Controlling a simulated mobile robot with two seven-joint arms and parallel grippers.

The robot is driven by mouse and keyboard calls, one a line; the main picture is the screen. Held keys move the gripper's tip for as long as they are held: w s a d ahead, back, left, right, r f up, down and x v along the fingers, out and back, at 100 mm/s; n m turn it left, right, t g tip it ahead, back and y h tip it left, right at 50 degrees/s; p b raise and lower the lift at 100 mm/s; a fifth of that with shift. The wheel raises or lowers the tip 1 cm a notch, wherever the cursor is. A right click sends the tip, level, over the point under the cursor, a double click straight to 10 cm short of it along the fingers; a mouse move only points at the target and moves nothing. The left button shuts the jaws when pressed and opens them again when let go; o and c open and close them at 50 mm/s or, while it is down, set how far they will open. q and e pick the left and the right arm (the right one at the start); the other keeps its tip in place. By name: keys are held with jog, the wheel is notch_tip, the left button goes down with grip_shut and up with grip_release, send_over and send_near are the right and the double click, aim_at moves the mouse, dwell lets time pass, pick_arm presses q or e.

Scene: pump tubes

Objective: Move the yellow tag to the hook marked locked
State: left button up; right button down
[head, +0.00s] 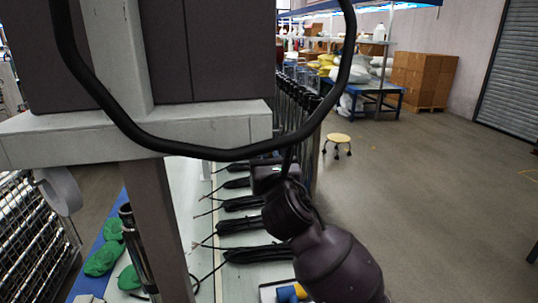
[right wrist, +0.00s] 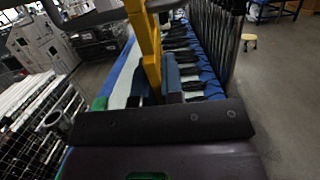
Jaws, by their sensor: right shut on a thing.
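A long yellow piece, which I take to be the yellow tag (right wrist: 146,42), rises between the fingers of my right gripper (right wrist: 155,80) in the right wrist view. The gripper is shut on it, and the upper part runs out of the top of the picture. In the head view my right arm comes in from the bottom right, and its gripper (head: 270,178) is small and dark above the table; I cannot make out the tag there. No hook marked locked can be made out in either view. My left gripper is not in view.
Bundles of black tubes (head: 245,203) lie in a row on the pale table. Green pieces (head: 104,258) lie at the left, and a small tray with blue and yellow items (head: 290,292) is at the bottom. A black hose loop (head: 230,153) and grey frame (head: 100,135) block much of the view.

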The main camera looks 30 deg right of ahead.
dwell(0.3)
jog(key=c, duration=1.2)
grip_release()
jog(key=shift+o, duration=0.2)
jog(key=b+v, duration=0.1)
jog(key=v, duration=1)
jog(key=shift+w, duration=0.1)
